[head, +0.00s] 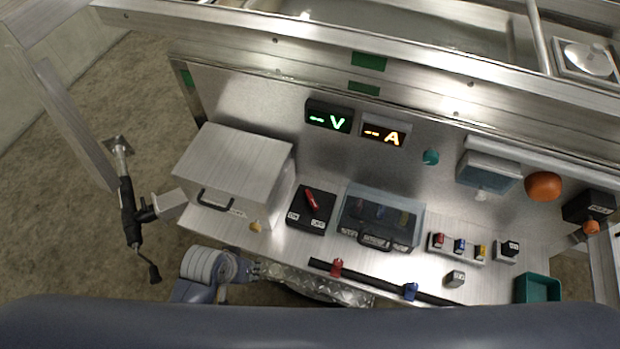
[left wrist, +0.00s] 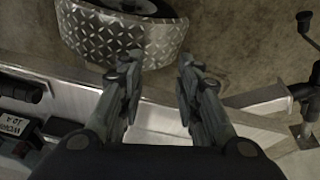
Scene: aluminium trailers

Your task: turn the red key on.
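The red key (head: 312,200) lies slantwise on top of a black switch box (head: 303,220) with white labels at its front corners. The box stands on the metal shelf, between a silver case and a clear-lidded box. My left gripper (head: 262,270) is low in the head view, left of and nearer than the switch box, by the shelf's front edge and apart from the key. In the left wrist view its two fingers (left wrist: 156,78) are spread with nothing between them. My right gripper is in neither view.
The silver case (head: 235,165) stands left of the switch box, and the clear-lidded box (head: 380,217) right of it. A black bar (head: 376,282) with red and blue clamps runs along the front. A diamond-plate fender (left wrist: 130,40) and a jack (head: 130,210) are nearby.

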